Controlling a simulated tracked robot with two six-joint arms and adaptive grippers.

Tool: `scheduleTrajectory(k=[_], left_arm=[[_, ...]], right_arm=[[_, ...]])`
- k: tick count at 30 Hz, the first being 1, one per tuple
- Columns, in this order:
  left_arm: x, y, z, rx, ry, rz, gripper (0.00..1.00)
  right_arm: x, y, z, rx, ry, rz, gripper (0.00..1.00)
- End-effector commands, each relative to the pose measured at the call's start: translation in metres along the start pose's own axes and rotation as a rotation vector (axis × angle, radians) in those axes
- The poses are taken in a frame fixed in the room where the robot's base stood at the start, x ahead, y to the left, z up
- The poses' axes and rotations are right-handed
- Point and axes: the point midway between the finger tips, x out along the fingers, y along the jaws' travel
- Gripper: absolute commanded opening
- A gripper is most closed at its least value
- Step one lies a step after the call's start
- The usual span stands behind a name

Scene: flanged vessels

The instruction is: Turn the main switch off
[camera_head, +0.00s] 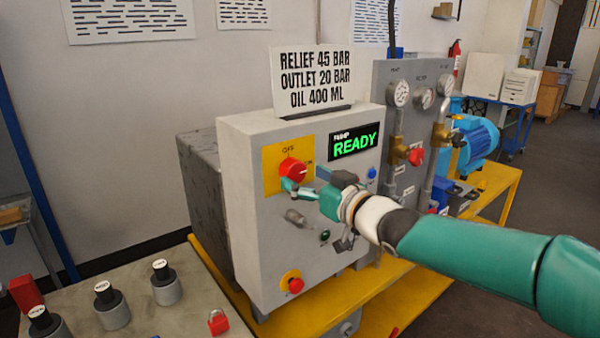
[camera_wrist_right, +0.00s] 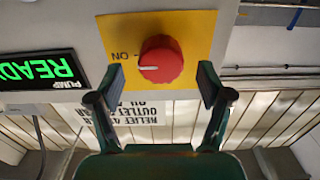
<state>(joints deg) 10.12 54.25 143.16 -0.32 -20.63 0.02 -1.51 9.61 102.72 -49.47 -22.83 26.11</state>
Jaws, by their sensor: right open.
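The main switch is a red round knob (camera_head: 293,170) on a yellow plate (camera_head: 272,178), on the front of the grey control box (camera_head: 240,215). In the right wrist view, which is upside down, the knob (camera_wrist_right: 160,60) has a white mark pointing towards the word ON. The display (camera_head: 354,142) reads READY in green. My right gripper (camera_head: 305,184) is at the knob's lower right in the head view. In the wrist view its open fingers (camera_wrist_right: 161,82) stand either side of the knob's near part, with gaps showing. Contact cannot be told. My left gripper is not in view.
A red button on a yellow base (camera_head: 291,283) sits low on the box. A grey gauge panel (camera_head: 385,85) with valves stands to the right. A bench (camera_head: 140,310) with black-topped cylinders (camera_head: 165,282) and a red padlock (camera_head: 217,322) is at front left.

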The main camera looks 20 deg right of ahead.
Motion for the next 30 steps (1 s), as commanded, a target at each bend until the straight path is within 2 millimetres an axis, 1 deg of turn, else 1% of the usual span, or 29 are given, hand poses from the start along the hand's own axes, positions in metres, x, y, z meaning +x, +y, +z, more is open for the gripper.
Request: scheduleTrajectory(k=[1,6,10,17,18,20,21,28,29,30], left_arm=[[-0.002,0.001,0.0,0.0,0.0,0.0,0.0],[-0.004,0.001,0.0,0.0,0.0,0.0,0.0],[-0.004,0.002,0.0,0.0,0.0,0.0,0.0],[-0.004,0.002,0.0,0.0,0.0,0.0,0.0],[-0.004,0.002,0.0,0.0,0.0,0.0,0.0],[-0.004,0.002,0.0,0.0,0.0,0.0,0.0],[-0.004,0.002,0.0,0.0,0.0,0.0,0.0],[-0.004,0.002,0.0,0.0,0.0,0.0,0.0],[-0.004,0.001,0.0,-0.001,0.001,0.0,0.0],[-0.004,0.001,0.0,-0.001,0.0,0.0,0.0]], right_arm=[[0.009,-0.001,0.0,0.001,-0.001,-0.002,0.78],[0.026,0.0,-0.001,0.0,0.0,-0.001,0.78],[0.031,0.0,0.0,0.0,0.001,0.0,0.78],[0.031,0.0,0.0,0.0,0.001,0.001,0.78],[0.031,0.0,0.0,0.0,0.001,0.001,0.75],[0.031,0.0,0.0,0.0,0.001,0.001,0.65],[0.031,0.0,0.0,0.0,0.001,0.001,0.58],[0.03,0.001,0.0,0.0,0.0,0.002,0.2],[0.028,0.009,0.0,-0.001,0.0,0.005,0.18],[0.028,0.006,0.0,-0.001,0.0,0.004,0.18]])
